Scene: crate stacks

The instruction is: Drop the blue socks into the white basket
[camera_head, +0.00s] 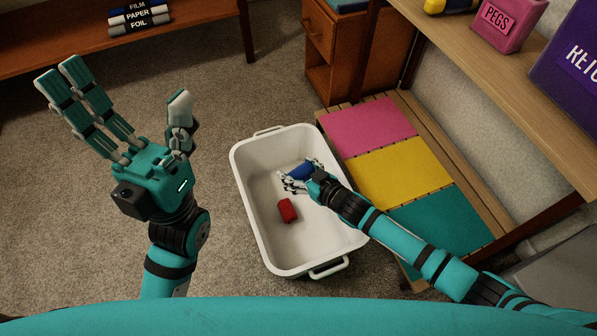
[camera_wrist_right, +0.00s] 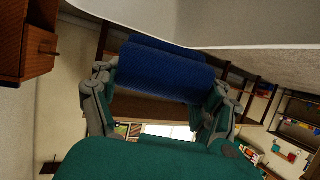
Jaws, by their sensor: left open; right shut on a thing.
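The white basket (camera_head: 247,190) stands on the carpet in the middle of the head view. The blue socks (camera_head: 299,171) are a rolled bundle over the basket's far part. My right gripper (camera_head: 298,180) is shut on them, inside the basket's outline. In the right wrist view the blue socks (camera_wrist_right: 165,70) sit between the fingers of my right gripper (camera_wrist_right: 160,95), with a pale surface close beside them. I cannot tell whether they touch the basket. A red bundle (camera_head: 287,210) lies on the basket floor. My left gripper (camera_head: 125,115) is open and empty, left of the basket.
A slatted bench with pink (camera_head: 370,127), yellow (camera_head: 385,170) and teal (camera_head: 440,218) mats stands right of the basket. A shelf at upper right holds a pink PEGS container (camera_head: 508,22) and a purple box (camera_head: 570,60). A wooden cabinet (camera_head: 318,45) stands behind. Carpet to the left is clear.

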